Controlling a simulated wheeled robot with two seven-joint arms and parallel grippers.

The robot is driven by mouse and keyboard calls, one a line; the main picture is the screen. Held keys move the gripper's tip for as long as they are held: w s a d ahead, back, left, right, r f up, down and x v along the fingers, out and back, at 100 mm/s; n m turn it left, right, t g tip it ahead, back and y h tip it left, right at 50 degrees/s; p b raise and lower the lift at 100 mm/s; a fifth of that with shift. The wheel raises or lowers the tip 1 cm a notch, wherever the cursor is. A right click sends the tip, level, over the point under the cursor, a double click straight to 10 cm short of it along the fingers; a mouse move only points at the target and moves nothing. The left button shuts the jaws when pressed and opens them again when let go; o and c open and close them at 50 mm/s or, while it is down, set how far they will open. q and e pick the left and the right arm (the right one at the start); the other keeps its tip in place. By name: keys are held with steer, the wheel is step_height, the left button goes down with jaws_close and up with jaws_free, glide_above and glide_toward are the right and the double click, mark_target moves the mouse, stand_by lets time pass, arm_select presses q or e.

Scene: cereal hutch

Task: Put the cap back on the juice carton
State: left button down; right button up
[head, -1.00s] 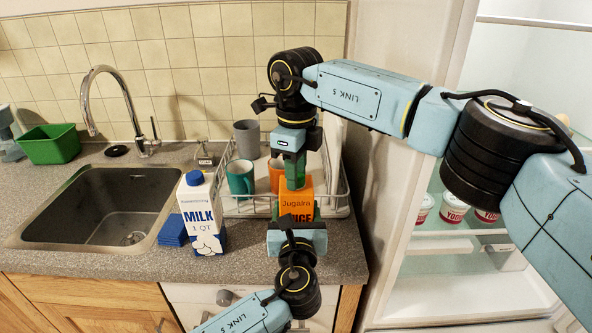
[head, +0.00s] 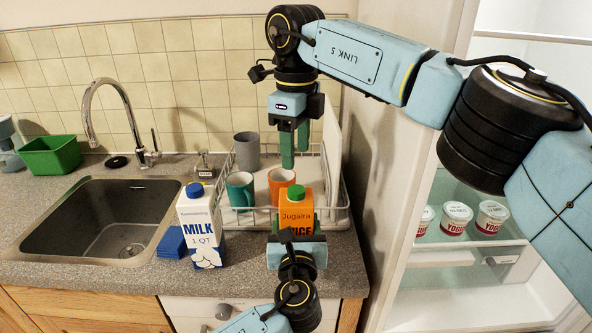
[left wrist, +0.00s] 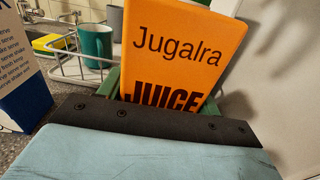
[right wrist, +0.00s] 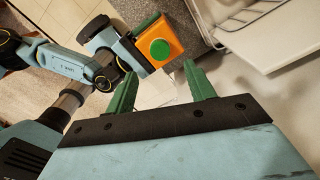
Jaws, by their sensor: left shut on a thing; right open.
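The orange juice carton (head: 297,213) stands upright on the counter in front of the dish rack. The green cap (head: 296,191) sits on top of the carton, and in the right wrist view the cap (right wrist: 159,50) shows as a round disc on the orange top. My left gripper (head: 296,235) is shut on the lower part of the carton, which fills the left wrist view (left wrist: 180,50). My right gripper (head: 295,147) is open and empty above the carton, its green fingers (right wrist: 162,90) apart and clear of the cap.
A milk carton (head: 201,228) with a blue cap and a blue sponge (head: 171,240) stand left of the juice. Behind is a dish rack (head: 335,207) with a teal mug (head: 240,189), an orange mug (head: 279,182) and a grey cup (head: 246,150). An open fridge is at right.

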step_height(320, 180, up, 4)
steer(key=shift+f, duration=0.1)
arm_select(q)
steer(key=shift+c, duration=1.2)
jaws_free()
steer(key=s+p, duration=0.1)
steer(key=s, duration=1.2)
steer(key=shift+s+d, duration=0.15)
steer(key=shift+s, duration=0.05)
arm_select(e)
steer(key=shift+r, duration=0.45)
